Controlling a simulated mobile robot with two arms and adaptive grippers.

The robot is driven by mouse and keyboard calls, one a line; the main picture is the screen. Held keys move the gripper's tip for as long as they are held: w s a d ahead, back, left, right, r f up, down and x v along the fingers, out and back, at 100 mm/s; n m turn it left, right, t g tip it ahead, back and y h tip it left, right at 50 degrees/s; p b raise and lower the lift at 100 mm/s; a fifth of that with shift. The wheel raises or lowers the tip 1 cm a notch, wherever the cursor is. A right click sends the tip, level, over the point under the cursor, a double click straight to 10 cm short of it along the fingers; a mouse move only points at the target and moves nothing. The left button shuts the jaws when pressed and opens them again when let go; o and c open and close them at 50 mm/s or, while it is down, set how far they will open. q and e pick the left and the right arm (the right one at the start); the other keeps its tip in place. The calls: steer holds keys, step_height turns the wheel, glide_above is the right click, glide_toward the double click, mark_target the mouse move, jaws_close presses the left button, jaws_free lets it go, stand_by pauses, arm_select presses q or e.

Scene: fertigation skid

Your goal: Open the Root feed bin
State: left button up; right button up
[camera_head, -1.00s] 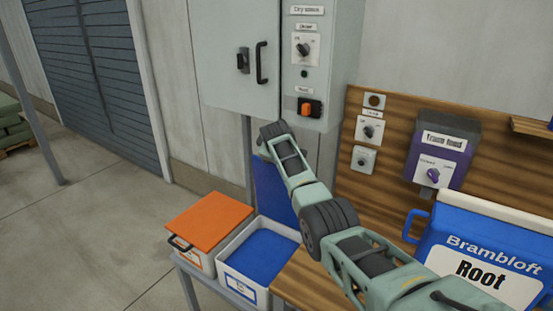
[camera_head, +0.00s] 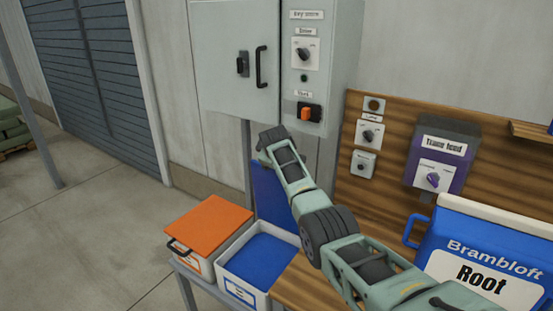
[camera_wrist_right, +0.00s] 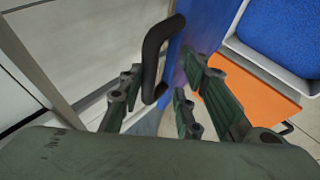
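A white bin (camera_head: 227,278) with blue contents (camera_head: 262,258) stands low in the head view. The small label on its front is too small to read. Its blue lid (camera_head: 268,193) stands raised upright at the back. My right arm reaches in from the lower right, and its gripper is at the lid's top, partly hidden by my own wrist. In the right wrist view my right gripper (camera_wrist_right: 158,98) is open, with the lid's black handle (camera_wrist_right: 158,55) between its fingers. The blue lid (camera_wrist_right: 192,32) shows there behind the handle. My left gripper is not in view.
An orange-lidded bin (camera_head: 210,223) stands closed, left of the open bin. A blue Brambloft Root container (camera_head: 480,245) stands on the wooden bench at right. A grey cabinet (camera_head: 225,60) hangs above the lid.

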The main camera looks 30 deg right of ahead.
steer(key=v, duration=1.1)
steer(key=shift+s+r, duration=0.25)
steer(key=shift+a, duration=0.1)
